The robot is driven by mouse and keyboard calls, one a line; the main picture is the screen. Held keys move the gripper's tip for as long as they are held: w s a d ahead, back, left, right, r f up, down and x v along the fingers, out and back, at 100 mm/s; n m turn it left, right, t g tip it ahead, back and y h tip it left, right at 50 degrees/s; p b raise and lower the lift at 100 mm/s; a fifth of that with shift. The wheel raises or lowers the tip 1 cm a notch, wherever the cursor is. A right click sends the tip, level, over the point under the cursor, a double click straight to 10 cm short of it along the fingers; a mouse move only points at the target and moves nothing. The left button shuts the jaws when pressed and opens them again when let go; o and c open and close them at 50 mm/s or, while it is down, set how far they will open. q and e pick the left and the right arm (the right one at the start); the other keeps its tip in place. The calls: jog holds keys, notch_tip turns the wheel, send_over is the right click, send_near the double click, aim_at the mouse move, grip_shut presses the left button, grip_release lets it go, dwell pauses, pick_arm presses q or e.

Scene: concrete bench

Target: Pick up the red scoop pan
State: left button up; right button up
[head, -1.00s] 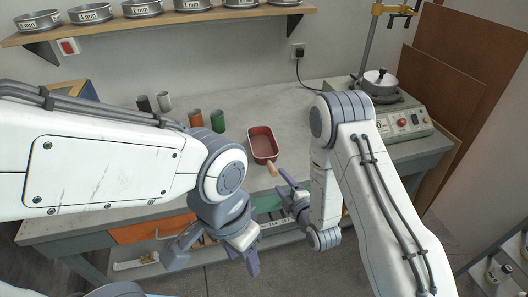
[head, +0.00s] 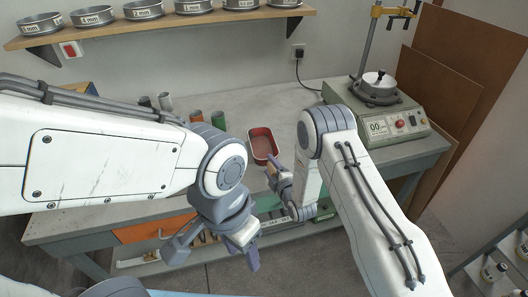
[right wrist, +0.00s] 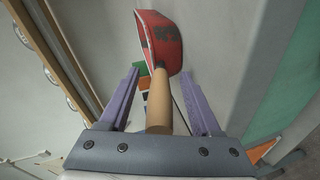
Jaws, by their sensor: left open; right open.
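The red scoop pan (head: 262,144) rests on the grey bench near its front edge; its wooden handle is hidden behind my right gripper in the head view. My right gripper (head: 277,172) is open at the handle end. In the right wrist view the red pan (right wrist: 160,40) lies ahead, and its wooden handle (right wrist: 158,105) runs between the two purple fingers of the open gripper (right wrist: 160,72). Neither finger visibly grips the handle. My left gripper (head: 213,253) is open and empty, low in front of the bench and away from the pan.
A green cup (head: 218,119) and a brown cup (head: 196,116) stand left of the pan, with a white one (head: 165,101) farther left. A machine (head: 392,125) stands at the bench's right end. A shelf (head: 165,25) of sieves hangs above. The bench behind the pan is clear.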

grip_shut()
